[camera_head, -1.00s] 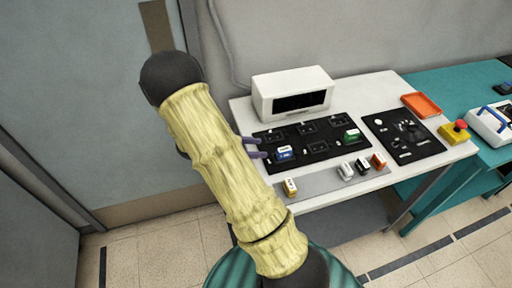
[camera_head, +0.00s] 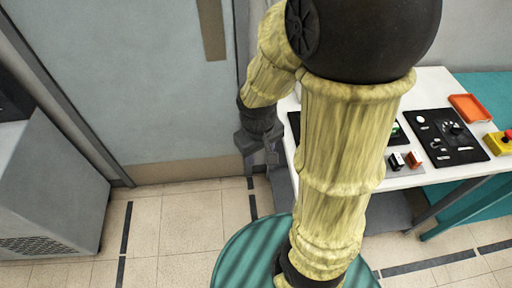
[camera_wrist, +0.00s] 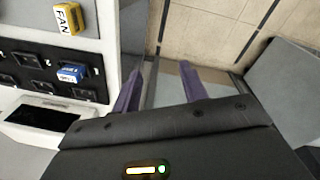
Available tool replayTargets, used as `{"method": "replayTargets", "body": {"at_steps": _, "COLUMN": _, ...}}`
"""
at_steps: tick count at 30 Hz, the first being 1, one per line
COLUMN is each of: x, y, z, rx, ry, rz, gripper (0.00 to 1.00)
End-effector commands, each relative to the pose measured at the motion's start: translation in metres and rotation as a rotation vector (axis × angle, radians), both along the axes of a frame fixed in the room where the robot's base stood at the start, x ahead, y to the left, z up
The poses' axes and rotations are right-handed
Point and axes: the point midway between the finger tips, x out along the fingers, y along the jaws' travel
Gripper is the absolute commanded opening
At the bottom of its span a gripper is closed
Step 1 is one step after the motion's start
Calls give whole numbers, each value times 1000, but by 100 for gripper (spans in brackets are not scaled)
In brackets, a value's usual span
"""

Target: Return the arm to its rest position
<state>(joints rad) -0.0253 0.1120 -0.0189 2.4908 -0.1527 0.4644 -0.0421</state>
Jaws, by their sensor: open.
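My gripper (camera_head: 259,165) hangs beside the left edge of the white table (camera_head: 432,88) in the head view, fingers pointing down over the floor. In the wrist view my gripper (camera_wrist: 160,88) has its two purple fingers apart, with nothing between them. My yellow-sleeved arm is folded across the middle of the head view and hides much of the table. A blue block (camera_wrist: 71,74) sits on the black board (camera_wrist: 30,62) in the wrist view. A yellow block marked FAN (camera_wrist: 69,18) stands apart from that board.
A dark panel (camera_head: 462,152), an orange tray (camera_head: 470,108) and a yellow box with a red button (camera_head: 499,143) are on the right. A grey cabinet (camera_head: 60,185) stands left; open floor lies between.

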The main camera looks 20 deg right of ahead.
Motion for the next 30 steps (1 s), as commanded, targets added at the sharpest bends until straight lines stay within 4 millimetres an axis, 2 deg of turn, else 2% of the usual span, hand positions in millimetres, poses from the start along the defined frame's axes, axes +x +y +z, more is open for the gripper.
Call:
{"method": "replayTargets", "body": {"at_steps": 3, "x": -2, "y": 9, "z": 15, "rx": 71, "ry": -117, "rz": -123, "gripper": 43}}
{"method": "replayTargets", "body": {"at_steps": 6, "x": -2, "y": 12, "z": 19, "rx": 96, "ry": -157, "rz": -170, "gripper": 43}}
{"method": "replayTargets", "body": {"at_steps": 14, "x": -2, "y": 12, "z": 20, "rx": 99, "ry": -160, "rz": -175, "gripper": 43}}
{"method": "replayTargets", "body": {"at_steps": 21, "x": -2, "y": 12, "z": 42, "rx": 98, "ry": -159, "rz": -173, "gripper": 43}}
{"method": "replayTargets", "body": {"at_steps": 30, "x": -2, "y": 12, "z": 38, "rx": 97, "ry": -158, "rz": -172, "gripper": 43}}
